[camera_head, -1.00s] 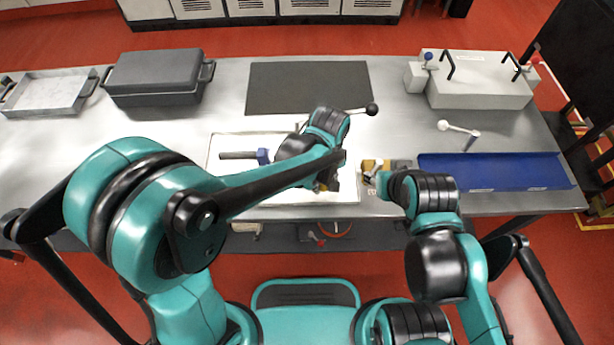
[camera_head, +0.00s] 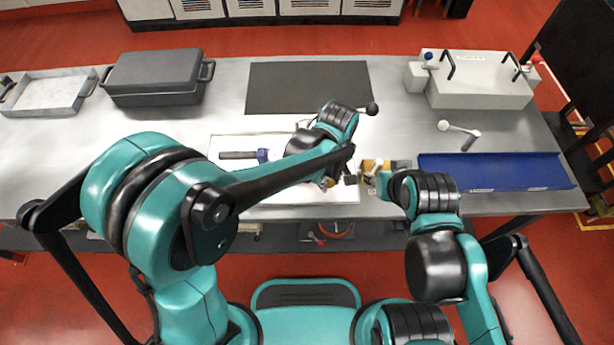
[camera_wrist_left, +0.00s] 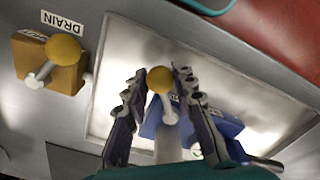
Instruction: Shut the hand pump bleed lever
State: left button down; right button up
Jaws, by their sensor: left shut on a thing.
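The hand pump's blue body (camera_wrist_left: 222,126) sits in a pale tray (camera_wrist_left: 145,45) in the left wrist view; its blue end and black rod (camera_head: 238,155) show in the head view. A lever with a yellow ball knob (camera_wrist_left: 160,80) stands by the body, taken as the bleed lever.
A drain block (camera_wrist_left: 48,62) with another yellow-knobbed lever, labelled DRAIN, stands beside the tray. A blue bin (camera_head: 500,170) lies to the right. A black-knobbed rod (camera_head: 372,108) sticks out behind my left wrist. A dark mat (camera_head: 308,85) lies bare at the back.

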pick_arm(q)
jog(key=shift+w+d+n, duration=0.25)
jog(key=shift+d+n, duration=0.1)
jog(key=shift+n, duration=0.25)
jog(key=shift+w+d+n, duration=0.55)
jog(key=shift+w+n, duration=0.1)
jog(key=shift+n, duration=0.65)
jog(key=shift+w, duration=0.1)
jog(key=c, duration=1.3)
grip_release()
